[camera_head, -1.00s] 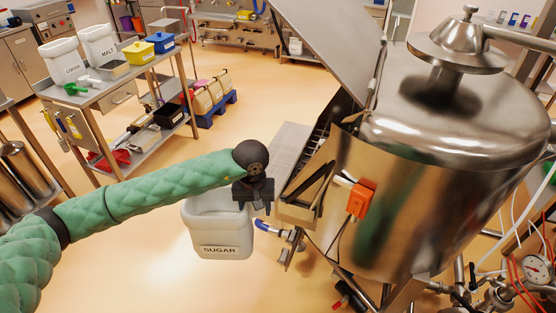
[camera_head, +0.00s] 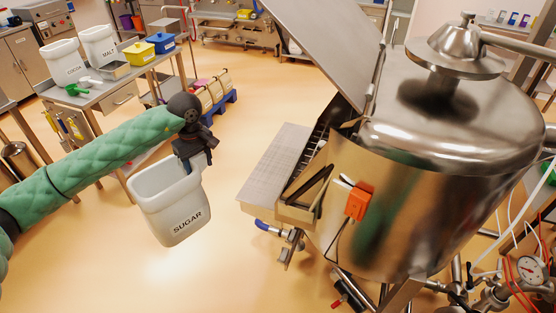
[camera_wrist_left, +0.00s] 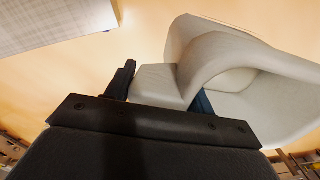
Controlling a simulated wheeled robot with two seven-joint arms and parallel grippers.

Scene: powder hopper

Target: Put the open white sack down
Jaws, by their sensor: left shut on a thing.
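The open white sack (camera_head: 176,222), marked SUGAR, hangs in the air in the head view, tilted, with its open mouth up. My left gripper (camera_head: 197,165) is shut on its rim at the upper right side. In the left wrist view the sack (camera_wrist_left: 226,62) is close up, with part of its wall between the fingers of my left gripper (camera_wrist_left: 163,92). The floor shows below the sack. What is inside the sack cannot be made out. My right gripper is in neither view.
A steel hopper (camera_head: 415,215) with a raised lid (camera_head: 325,45) and a grey shelf (camera_head: 270,165) stands to the right. A metal bench (camera_head: 98,92) at the left holds COCOA and MALT sacks and yellow and blue boxes. Wrapped bags stand on a blue pallet (camera_head: 224,107) behind. Open floor lies around the sack.

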